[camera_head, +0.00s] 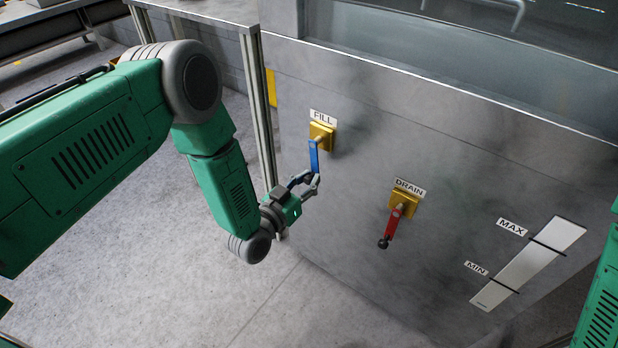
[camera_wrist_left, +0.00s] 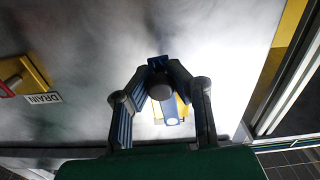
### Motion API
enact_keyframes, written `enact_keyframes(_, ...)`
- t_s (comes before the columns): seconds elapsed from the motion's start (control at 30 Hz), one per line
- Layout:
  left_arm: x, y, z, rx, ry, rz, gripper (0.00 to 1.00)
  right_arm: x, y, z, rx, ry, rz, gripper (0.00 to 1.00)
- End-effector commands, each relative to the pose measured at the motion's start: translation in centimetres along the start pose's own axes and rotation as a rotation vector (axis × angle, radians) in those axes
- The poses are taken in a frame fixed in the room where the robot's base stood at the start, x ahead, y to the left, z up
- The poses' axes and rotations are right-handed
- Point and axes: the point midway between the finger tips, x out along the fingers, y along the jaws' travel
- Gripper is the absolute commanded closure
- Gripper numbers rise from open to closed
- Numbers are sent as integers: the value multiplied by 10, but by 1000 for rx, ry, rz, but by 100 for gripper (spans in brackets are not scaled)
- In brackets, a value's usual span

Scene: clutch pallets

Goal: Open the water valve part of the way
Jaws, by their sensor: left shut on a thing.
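The blue lever (camera_head: 314,157) hangs down from a yellow mount (camera_head: 323,134) under the FILL label (camera_head: 322,117) on the grey metal tank wall. My left gripper (camera_head: 312,181) is at the lower end of this lever and shut on it. In the left wrist view the two fingers (camera_wrist_left: 158,72) close in on both sides of the lever's dark round knob (camera_wrist_left: 160,91). Part of the blue lever (camera_wrist_left: 172,110) shows behind the knob. My right gripper is out of view; only a bit of my right arm shows at the right edge.
A red lever (camera_head: 391,224) hangs under the DRAIN label (camera_head: 409,187) to the right. A pale level gauge (camera_head: 528,262) with MAX and MIN marks is farther right. A metal frame post (camera_head: 262,115) stands left of the tank. The floor below is clear.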

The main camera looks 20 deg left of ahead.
Motion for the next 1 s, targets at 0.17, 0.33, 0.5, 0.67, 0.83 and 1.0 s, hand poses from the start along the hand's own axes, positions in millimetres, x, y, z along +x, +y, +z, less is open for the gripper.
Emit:
enact_keyframes(0.17, -7, 6, 6, -60, -19, -1, 100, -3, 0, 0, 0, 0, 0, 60)
enact_keyframes(0.33, -7, 14, 5, -157, -19, -2, 100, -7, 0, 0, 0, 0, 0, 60)
enact_keyframes(0.5, -7, 25, 2, -285, -19, -2, 100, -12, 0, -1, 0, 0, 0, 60)
enact_keyframes(0.67, -7, 34, -1, -395, -20, -3, 100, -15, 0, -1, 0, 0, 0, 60)
enact_keyframes(0.83, -7, 41, -4, -482, -19, -3, 100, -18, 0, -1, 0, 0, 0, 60)
enact_keyframes(1.0, -7, 45, -6, -536, -19, -3, 100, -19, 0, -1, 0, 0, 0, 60)
